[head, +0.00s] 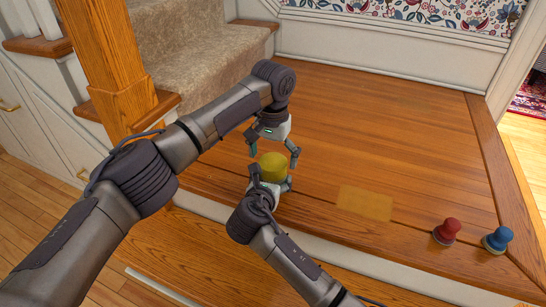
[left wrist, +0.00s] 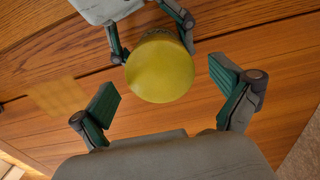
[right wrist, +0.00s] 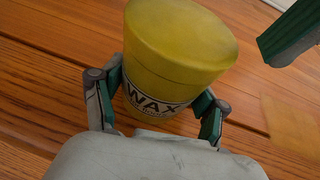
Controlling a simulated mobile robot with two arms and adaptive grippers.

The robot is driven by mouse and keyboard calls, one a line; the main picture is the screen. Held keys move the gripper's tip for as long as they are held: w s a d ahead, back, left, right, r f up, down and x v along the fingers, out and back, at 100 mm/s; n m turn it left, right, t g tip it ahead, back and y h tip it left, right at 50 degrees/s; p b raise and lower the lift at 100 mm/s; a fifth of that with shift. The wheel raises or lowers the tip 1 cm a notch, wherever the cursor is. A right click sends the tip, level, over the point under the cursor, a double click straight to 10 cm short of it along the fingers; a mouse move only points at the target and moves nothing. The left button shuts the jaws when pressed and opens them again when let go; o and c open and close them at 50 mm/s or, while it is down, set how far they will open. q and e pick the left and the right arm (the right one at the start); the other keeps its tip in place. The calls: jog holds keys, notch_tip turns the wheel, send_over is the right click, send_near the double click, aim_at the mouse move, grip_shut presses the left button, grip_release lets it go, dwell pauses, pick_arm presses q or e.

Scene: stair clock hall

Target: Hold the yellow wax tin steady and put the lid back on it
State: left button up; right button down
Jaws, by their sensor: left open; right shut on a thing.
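The yellow wax tin (head: 272,166) stands on the wooden landing, and its WAX label (right wrist: 155,105) faces the right wrist camera. The yellow lid (right wrist: 182,35) is on top of the tin, with a thin seam below its side. It looks level and shows as a plain round top in the left wrist view (left wrist: 160,70). My right gripper (head: 270,182) is shut around the tin's lower body. My left gripper (head: 272,153) is open above the lid, its fingers apart on either side and not touching it.
A pale yellow rectangle (head: 365,203) lies on the boards right of the tin. A red knobbed piece (head: 447,231) and a blue one (head: 497,238) stand near the right front edge. A wooden newel post (head: 108,60) and carpeted stairs (head: 190,45) are behind left. The landing's back is clear.

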pick_arm(q)
notch_tip(320, 180, up, 12)
dwell(0.4)
pick_arm(e)
grip_release()
jog(key=v, duration=1.2)
pick_arm(q)
jog(key=shift+f, duration=0.1)
pick_arm(e)
jog(key=shift+s+f, duration=0.1)
jog(key=shift+s, duration=0.05)
